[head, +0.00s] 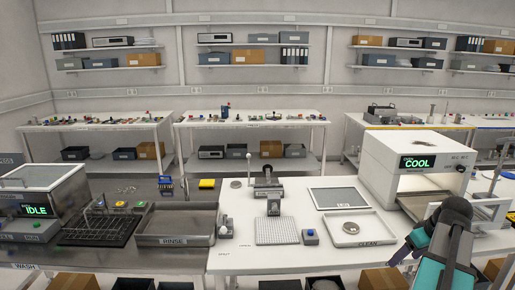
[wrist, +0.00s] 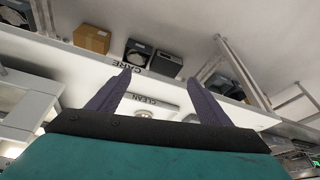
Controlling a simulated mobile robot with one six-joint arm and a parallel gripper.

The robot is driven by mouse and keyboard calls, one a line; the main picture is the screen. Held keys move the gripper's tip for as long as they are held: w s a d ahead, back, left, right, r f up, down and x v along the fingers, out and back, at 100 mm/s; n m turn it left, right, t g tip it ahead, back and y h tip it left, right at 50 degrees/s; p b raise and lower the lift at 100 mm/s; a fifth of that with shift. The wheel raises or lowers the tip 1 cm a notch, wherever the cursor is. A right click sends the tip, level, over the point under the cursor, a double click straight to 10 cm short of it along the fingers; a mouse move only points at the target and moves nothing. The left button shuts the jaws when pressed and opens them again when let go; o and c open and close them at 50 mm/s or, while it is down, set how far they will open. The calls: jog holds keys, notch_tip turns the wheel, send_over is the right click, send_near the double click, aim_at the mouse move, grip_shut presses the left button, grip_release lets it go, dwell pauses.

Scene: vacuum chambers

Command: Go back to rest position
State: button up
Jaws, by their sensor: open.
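My gripper (wrist: 160,82) shows in the wrist view with its two purple fingers spread apart and nothing between them. The gripper is apart from the clean tray (head: 372,240), which holds a round metal part (head: 345,227). The clean tray also shows upside down between the fingers in the wrist view (wrist: 160,101).
The white oven-like box reading COOL (head: 415,163) stands behind my arm. A rinse tray (head: 175,240) and a box reading IDLE (head: 45,200) stand to the left. A grey-white panel (head: 338,197) lies behind the clean tray. Boxes (wrist: 91,39) sit on the shelf below.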

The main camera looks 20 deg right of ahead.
jog(key=w+a+f+n+g+y, duration=0.1)
jog(key=w+a+f+n+g, duration=0.15)
jog(key=a+f, duration=0.75)
jog(key=w+a+f+n+g+y, duration=0.15)
jog(key=w+a+f, duration=0.25)
jog(key=a+f, duration=0.65)
jog(key=w+a+f+n+g+y, duration=0.1)
jog(key=w+a+f, duration=0.3)
jog(key=a+f, duration=0.65)
jog(key=s+a+f+g+h+b, duration=0.1)
jog(key=s+a+f+g, duration=0.2)
jog(key=s+a+f, duration=0.65)
jog(key=s+a+f+g, duration=0.2)
jog(key=s+a+f, duration=0.4)
jog(key=a, duration=0.6)
jog(key=s+f+m+h, duration=0.2)
jog(key=s+f+m, duration=0.2)
jog(key=s, duration=0.4)
jog(key=shift+d, duration=0.45)
jog(key=shift+h, duration=0.25)
